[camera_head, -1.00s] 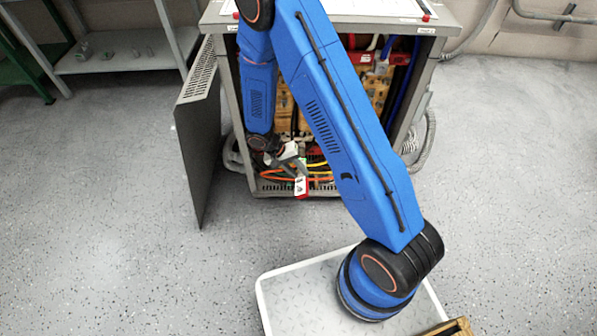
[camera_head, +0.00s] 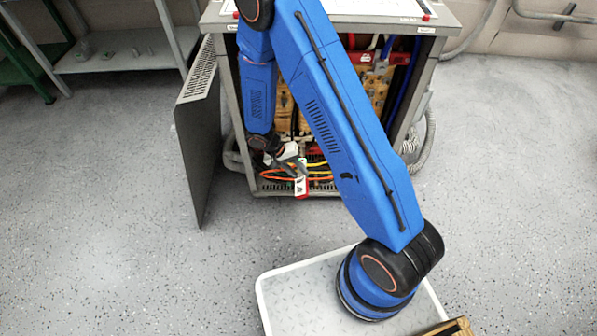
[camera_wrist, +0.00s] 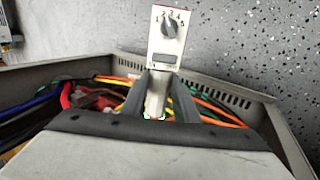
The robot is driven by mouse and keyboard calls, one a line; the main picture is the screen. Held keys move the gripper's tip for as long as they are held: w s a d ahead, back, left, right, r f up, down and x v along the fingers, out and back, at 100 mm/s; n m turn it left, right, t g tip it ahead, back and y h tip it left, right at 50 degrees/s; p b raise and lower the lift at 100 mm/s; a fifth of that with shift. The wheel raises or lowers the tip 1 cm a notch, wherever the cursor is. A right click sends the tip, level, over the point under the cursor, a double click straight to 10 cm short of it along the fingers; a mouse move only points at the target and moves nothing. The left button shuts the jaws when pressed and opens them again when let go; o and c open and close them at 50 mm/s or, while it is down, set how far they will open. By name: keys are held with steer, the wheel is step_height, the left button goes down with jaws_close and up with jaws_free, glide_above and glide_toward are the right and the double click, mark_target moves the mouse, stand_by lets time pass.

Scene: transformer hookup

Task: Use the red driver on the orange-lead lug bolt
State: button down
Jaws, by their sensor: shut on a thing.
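My gripper (camera_head: 292,160) is low inside the front of the open cabinet. In the wrist view, its two dark fingers (camera_wrist: 160,95) are shut on a driver with a pale grey body (camera_wrist: 156,52) and a dark dial. In the head view the driver (camera_head: 301,187) shows a white and red end, hanging in front of the cabinet's lower edge. The orange lead (camera_head: 277,179) lies on the cabinet floor beside the driver; it also shows in the wrist view (camera_wrist: 217,109). The lug bolt and the driver's working tip cannot be made out.
The cabinet door (camera_head: 197,140) stands open at the left. Other coloured cables, including a red one (camera_wrist: 66,95), crowd the cabinet floor. A slotted metal rim (camera_wrist: 225,97) edges the space. A white tray (camera_head: 262,300) lies on the floor in front.

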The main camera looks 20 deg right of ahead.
mark_target(299, 181)
steer(key=shift+s, duration=0.1)
steer(key=shift+s+a, duration=0.25)
steer(key=shift+s, duration=0.4)
steer(key=shift+s+a, duration=0.2)
steer(key=shift+s, duration=0.5)
steer(key=shift+s+a, duration=0.25)
steer(key=shift+s, duration=0.4)
